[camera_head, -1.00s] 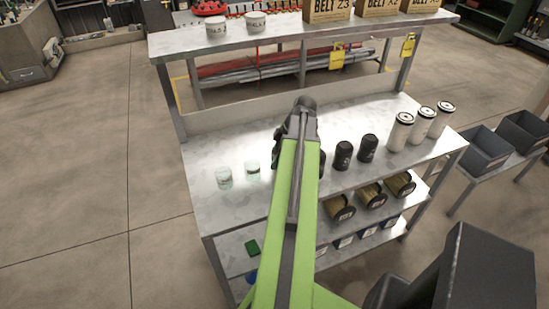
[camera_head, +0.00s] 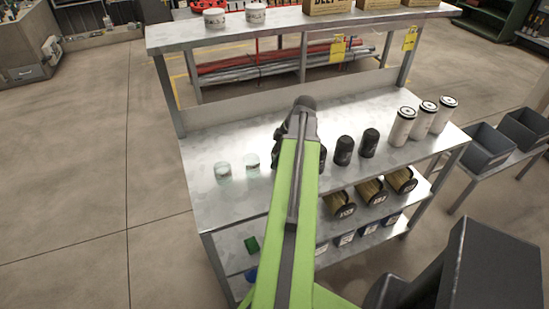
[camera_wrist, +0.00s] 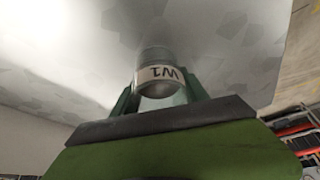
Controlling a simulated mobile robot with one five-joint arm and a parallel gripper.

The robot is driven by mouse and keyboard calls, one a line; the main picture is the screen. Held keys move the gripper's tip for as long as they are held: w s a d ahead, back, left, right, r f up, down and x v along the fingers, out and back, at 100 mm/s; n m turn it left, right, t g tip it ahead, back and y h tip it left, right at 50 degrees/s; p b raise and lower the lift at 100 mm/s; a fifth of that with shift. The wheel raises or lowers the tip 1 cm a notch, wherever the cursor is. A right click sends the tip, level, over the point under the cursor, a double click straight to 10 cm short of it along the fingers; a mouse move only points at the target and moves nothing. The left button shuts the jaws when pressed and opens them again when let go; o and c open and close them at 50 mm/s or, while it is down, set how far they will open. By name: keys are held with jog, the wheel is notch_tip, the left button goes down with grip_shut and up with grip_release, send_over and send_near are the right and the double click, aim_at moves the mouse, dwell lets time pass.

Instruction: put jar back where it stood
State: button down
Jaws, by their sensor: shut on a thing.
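A clear jar (camera_wrist: 158,56) with a white label, which reads like "W1" upside down, sits between the green fingers of my gripper (camera_wrist: 160,93) in the wrist view. The gripper is shut on it. Grey mottled metal lies behind the jar; I cannot tell whether the jar touches it. In the head view my arm hides the held jar and the fingers.
Black cans (camera_head: 344,151) stand right of my arm, one partly hidden. White canisters (camera_head: 403,127) stand farther right. White tubs (camera_head: 215,18) and cardboard boxes (camera_head: 327,6) are on the raised shelf (camera_head: 281,27). Bare bench top lies left of the glass jars.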

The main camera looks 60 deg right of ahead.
jog(key=shift+f, duration=0.2)
jog(key=c, duration=0.5)
grip_release()
jog(key=shift+r, duration=0.35)
jog(key=p+v, duration=1.6)
jog(key=v, duration=0.1)
jog(key=shift+w+f, duration=0.1)
